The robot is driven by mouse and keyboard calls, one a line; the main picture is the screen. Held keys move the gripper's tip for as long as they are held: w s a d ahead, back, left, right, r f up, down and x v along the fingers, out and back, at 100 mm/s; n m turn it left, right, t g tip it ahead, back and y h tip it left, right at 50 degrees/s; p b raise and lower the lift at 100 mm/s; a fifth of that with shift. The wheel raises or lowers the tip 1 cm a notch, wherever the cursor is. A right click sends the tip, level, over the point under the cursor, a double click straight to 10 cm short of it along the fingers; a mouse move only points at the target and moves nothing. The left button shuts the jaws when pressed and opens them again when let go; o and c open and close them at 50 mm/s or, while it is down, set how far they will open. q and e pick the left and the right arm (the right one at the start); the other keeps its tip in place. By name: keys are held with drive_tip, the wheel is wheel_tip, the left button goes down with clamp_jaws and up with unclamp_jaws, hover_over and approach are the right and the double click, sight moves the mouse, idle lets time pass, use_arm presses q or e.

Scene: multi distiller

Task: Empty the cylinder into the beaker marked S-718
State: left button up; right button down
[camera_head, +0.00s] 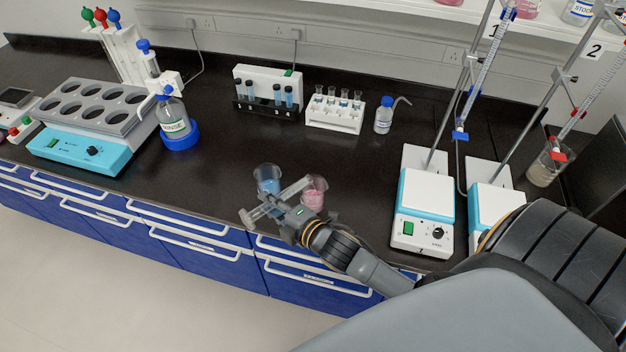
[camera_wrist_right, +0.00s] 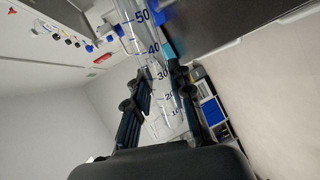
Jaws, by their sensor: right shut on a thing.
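My right gripper (camera_head: 293,214) is shut on a clear graduated cylinder (camera_head: 283,197), tilted far over. Its wide end is at the lower left and its other end is by the rim of a beaker with pink liquid (camera_head: 314,198). In the right wrist view the cylinder (camera_wrist_right: 150,62) lies between the fingers (camera_wrist_right: 162,95), its blue scale running from 10 to 50; I cannot tell whether liquid is in it. A beaker with blue liquid (camera_head: 267,177) stands just left of the pink one. I can read no S-718 mark on either beaker. My left gripper is not in view.
Stirrer plates (camera_head: 424,205) with burette stands are at the right. The black bench (camera_head: 215,185) is clear left of the beakers.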

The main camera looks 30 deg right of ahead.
drive_tip(key=shift+w+d+r+m+y+p, duration=0.1)
drive_tip(key=shift+d+r+m+y+p, duration=0.1)
drive_tip(key=shift+r+m+p, duration=0.3)
drive_tip(key=shift+d+r+m+y+p, duration=0.1)
drive_tip(key=shift+d+r+m+p, duration=0.1)
drive_tip(key=shift+r+p, duration=0.45)
drive_tip(key=f+n+h+b, duration=0.1)
drive_tip(key=f+n+b, duration=0.2)
drive_tip(key=f+n+h+b, duration=0.1)
drive_tip(key=f+n+b, duration=0.1)
drive_tip(key=n+b, duration=0.1)
drive_tip(key=f+n+t+h+b, duration=0.1)
drive_tip(key=f+n+b, duration=0.2)
drive_tip(key=b, duration=0.2)
drive_tip(key=shift+a+f+h, duration=0.25)
drive_tip(key=shift+f+h, duration=0.1)
drive_tip(key=shift+h, duration=0.05)
drive_tip(key=shift+d+r+n+t+b, duration=0.15)
drive_tip(key=shift+d+n+t+b, duration=0.35)
drive_tip(key=shift+n, duration=0.6)
drive_tip(key=n+h+b, duration=0.1)
drive_tip(key=n, duration=0.2)
drive_tip(key=shift+w+d+t+b, duration=0.1)
drive_tip(key=shift+d+t+b, duration=0.05)
drive_tip(key=shift+t+b, duration=0.15)
drive_tip(key=n+b, duration=0.1)
drive_tip(key=n, duration=0.2)
drive_tip(key=shift+w+d+t+b, duration=0.1)
drive_tip(key=shift+d+t+b, duration=0.3)
